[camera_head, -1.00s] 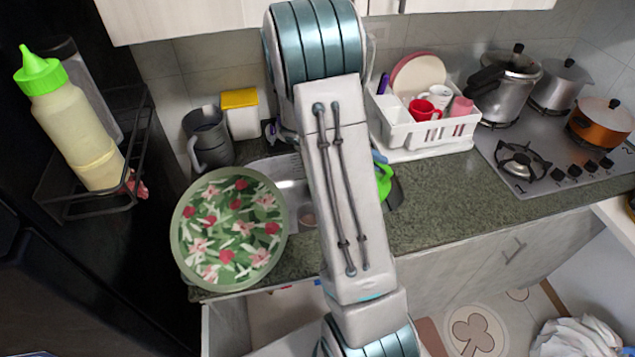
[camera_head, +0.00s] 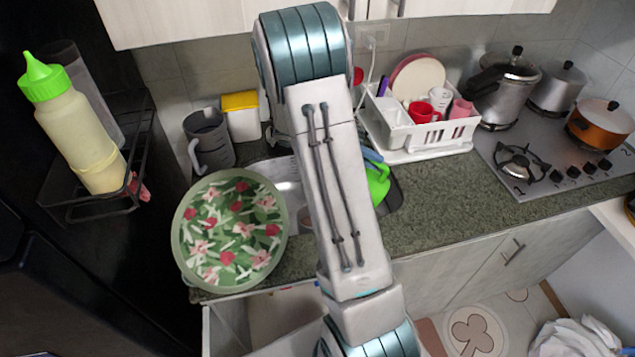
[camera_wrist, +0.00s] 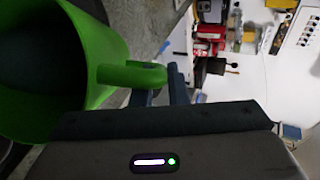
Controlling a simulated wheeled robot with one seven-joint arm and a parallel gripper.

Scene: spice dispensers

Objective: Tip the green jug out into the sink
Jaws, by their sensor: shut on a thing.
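The green jug (camera_wrist: 75,70) fills the left of the wrist view, its round opening turned toward the left and its handle reaching right. My gripper (camera_wrist: 160,90) is shut on that handle. In the head view the green jug (camera_head: 377,182) shows only partly past the right side of my arm, over the right part of the sink. The sink (camera_head: 290,190) is largely hidden behind my arm. Whether anything is inside or coming out of the jug cannot be seen.
A flowered round tray (camera_head: 232,230) lies left of the sink, near a grey pitcher (camera_head: 210,140) and a yellow-lidded container (camera_head: 242,118). A white dish rack (camera_head: 420,128) stands behind right. The counter (camera_head: 450,200) right of the sink is clear.

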